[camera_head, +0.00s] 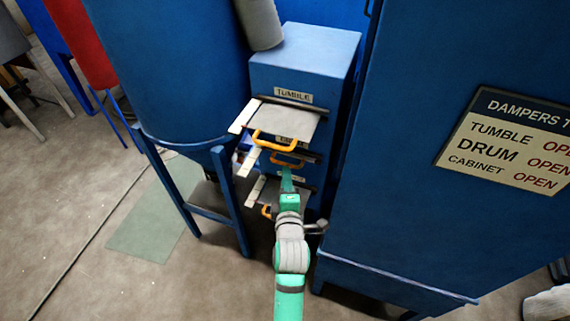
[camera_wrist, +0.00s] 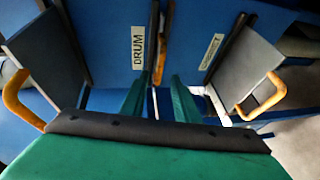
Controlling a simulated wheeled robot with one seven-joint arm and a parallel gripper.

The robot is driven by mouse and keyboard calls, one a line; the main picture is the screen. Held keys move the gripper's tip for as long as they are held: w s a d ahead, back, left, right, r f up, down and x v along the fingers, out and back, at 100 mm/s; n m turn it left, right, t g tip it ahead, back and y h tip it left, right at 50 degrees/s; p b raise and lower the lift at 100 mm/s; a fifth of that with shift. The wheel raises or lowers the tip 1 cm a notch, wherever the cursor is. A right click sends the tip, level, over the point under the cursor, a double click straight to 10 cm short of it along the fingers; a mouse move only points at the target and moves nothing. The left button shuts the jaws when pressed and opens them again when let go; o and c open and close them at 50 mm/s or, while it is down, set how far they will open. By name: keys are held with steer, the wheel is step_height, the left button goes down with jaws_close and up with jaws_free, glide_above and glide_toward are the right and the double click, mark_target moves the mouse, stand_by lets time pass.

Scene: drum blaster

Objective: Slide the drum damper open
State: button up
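The drum damper's orange handle (camera_head: 287,161) sits close against the blue box, in the middle of three stacked dampers. Its plate shows little, so it looks slid in. In the wrist view the drum handle (camera_wrist: 160,62) appears edge-on beside the DRUM label (camera_wrist: 138,47). My gripper (camera_head: 287,176) is just in front of this handle in the head view. In the wrist view my gripper (camera_wrist: 156,80) is open, its two green fingers on either side of the handle's line. I cannot tell whether the tips reach around the handle.
The tumble damper plate (camera_head: 286,121) juts out above my gripper, and the cabinet damper plate (camera_head: 290,200) juts out below. A blue drum on legs (camera_head: 175,70) stands left. A large blue cabinet (camera_head: 420,220) with a damper sign (camera_head: 510,140) stands close on the right.

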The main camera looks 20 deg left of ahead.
mark_target(285, 163)
steer(key=x, duration=0.7)
steer(key=shift+w+a+f, duration=0.1)
steer(key=shift+w, duration=0.25)
jaws_close()
